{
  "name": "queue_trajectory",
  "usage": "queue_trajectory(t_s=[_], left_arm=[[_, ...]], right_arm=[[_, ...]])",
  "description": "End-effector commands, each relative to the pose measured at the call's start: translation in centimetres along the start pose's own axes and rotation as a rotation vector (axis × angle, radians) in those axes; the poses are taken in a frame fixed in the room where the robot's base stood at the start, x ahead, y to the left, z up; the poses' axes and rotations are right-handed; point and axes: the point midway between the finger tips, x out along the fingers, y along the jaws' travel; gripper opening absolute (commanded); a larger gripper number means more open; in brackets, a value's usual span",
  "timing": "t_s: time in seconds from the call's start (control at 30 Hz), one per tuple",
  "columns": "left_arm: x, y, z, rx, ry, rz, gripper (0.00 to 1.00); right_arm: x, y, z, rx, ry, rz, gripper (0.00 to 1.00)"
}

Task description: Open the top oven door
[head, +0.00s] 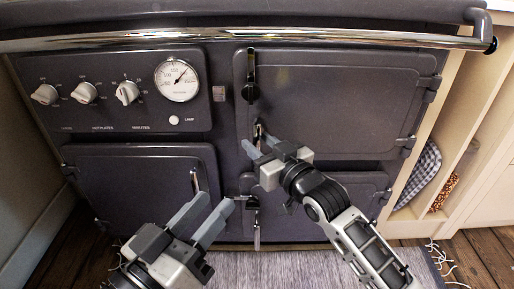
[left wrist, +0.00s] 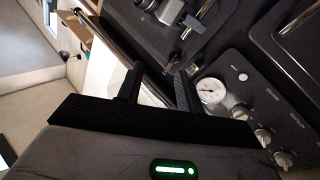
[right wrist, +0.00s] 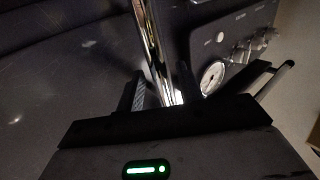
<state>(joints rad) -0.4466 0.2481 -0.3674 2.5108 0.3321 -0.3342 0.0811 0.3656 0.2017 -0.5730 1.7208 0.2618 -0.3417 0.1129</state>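The top oven door (head: 345,105) is the dark panel at upper right in the head view, and it looks closed. My right gripper (head: 262,147) is open at the door's lower left corner. In the right wrist view a chrome bar (right wrist: 155,50) runs down between its fingers; I cannot tell whether they touch it. My left gripper (head: 214,210) is open and empty, lower and further left, in front of the lower doors.
A chrome rail (head: 200,37) runs across the stove's front above the doors. The control panel with a round gauge (head: 177,80) is at left. Lower left (head: 135,185) and lower right doors are closed. Shelves with a checked cloth (head: 420,177) stand at right, and a rug lies below.

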Motion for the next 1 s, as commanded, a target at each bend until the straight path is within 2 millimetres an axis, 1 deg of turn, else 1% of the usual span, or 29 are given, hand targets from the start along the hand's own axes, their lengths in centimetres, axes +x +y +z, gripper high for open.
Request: queue_trajectory(t_s=[0.03, 0.1, 0.2, 0.47, 0.5, 0.6, 0.77, 0.87, 0.93, 0.97, 1.0], left_arm=[[0.1, -0.1, -0.2, 0.027, 0.023, 0.007, 0.36], [0.2, 0.0, -0.6, 0.050, 0.045, 0.012, 0.36], [0.3, 0.0, -1.0, 0.068, 0.061, 0.016, 0.36], [0.3, 0.0, -1.1, 0.072, 0.065, 0.016, 0.36], [0.3, 0.0, -1.1, 0.072, 0.065, 0.016, 0.36], [0.3, 0.0, -1.1, 0.072, 0.065, 0.016, 0.36], [0.3, 0.0, -1.1, 0.071, 0.064, 0.016, 0.36], [0.4, 0.1, -1.2, 0.063, 0.058, 0.017, 0.36], [0.4, 0.2, -1.3, 0.048, 0.046, 0.018, 0.36], [0.3, 0.2, -1.0, 0.031, 0.029, 0.012, 0.36], [-0.1, 0.1, -0.1, -0.012, -0.013, -0.006, 0.36]], right_arm=[[0.6, 0.0, 0.1, 0.000, 0.001, -0.001, 0.36], [1.1, 0.0, 0.1, 0.000, 0.000, -0.001, 0.36], [1.4, -0.1, 0.0, 0.000, -0.001, -0.001, 0.36], [1.5, -0.1, 0.0, 0.000, -0.001, -0.001, 0.36], [1.4, -0.1, 0.0, 0.000, -0.001, -0.001, 0.25], [1.4, 0.0, 0.0, 0.000, -0.001, -0.001, 0.00], [1.4, 0.0, 0.0, 0.000, -0.001, -0.001, 0.00], [1.0, 0.0, -0.1, -0.002, -0.001, -0.006, 0.00], [0.3, 0.0, -0.1, -0.003, -0.002, -0.013, 0.00], [0.0, 0.1, -0.1, -0.004, -0.003, -0.017, 0.00], [-0.6, 0.1, -0.2, -0.004, -0.003, -0.025, 0.00]])
